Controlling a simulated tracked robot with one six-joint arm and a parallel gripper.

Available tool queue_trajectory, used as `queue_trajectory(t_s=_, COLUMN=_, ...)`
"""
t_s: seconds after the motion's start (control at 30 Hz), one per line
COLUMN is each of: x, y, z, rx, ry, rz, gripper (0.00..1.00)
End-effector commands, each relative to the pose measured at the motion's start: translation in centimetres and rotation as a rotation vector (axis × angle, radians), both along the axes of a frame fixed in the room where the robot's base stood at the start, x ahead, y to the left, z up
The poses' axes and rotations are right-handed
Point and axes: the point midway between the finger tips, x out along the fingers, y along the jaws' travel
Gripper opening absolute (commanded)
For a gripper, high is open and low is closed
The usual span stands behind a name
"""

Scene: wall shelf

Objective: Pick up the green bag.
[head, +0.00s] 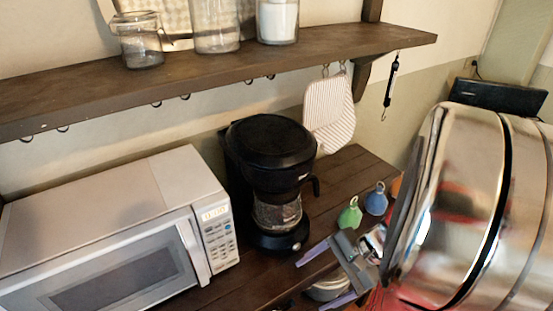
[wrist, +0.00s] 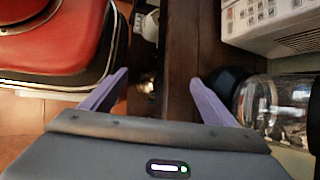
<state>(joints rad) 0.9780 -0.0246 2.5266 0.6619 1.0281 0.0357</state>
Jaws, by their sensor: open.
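The green bag (head: 350,215) is a small pear-shaped thing with a narrow top, standing near the right end of the wooden counter in the head view. A similar blue bag (head: 376,200) is just behind it to the right. My gripper (head: 310,285) is open, with its two purple fingers pointing left, at the counter's front and nearer the camera than the green bag. In the wrist view my gripper (wrist: 158,78) has nothing between its fingers, and I cannot make out the green bag there.
A black coffee maker (head: 268,180) stands left of the bags, with a white microwave (head: 120,230) beyond it. A wooden shelf (head: 200,68) with glass jars runs above. A striped mitt (head: 330,112) hangs behind. In the wrist view a red, dark-rimmed object (wrist: 50,45) is at left.

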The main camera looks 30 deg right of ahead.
Motion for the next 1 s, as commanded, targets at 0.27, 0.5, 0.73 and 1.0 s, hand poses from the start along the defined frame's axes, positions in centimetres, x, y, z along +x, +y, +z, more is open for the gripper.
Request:
queue_trajectory(t_s=0.27, x=1.4, y=-2.8, z=-1.4, rx=0.302, ry=-0.043, rz=-0.422, gripper=0.80)
queue_trajectory(t_s=0.5, x=3.1, y=-7.7, z=-1.7, rx=0.556, ry=-0.139, rz=-0.812, gripper=0.80)
queue_trajectory(t_s=0.73, x=3.8, y=-13.8, z=-1.5, rx=0.751, ry=-0.272, rz=-1.144, gripper=0.80)
queue_trajectory(t_s=1.0, x=3.8, y=-19.3, z=-0.3, rx=0.877, ry=-0.422, rz=-1.378, gripper=0.80)
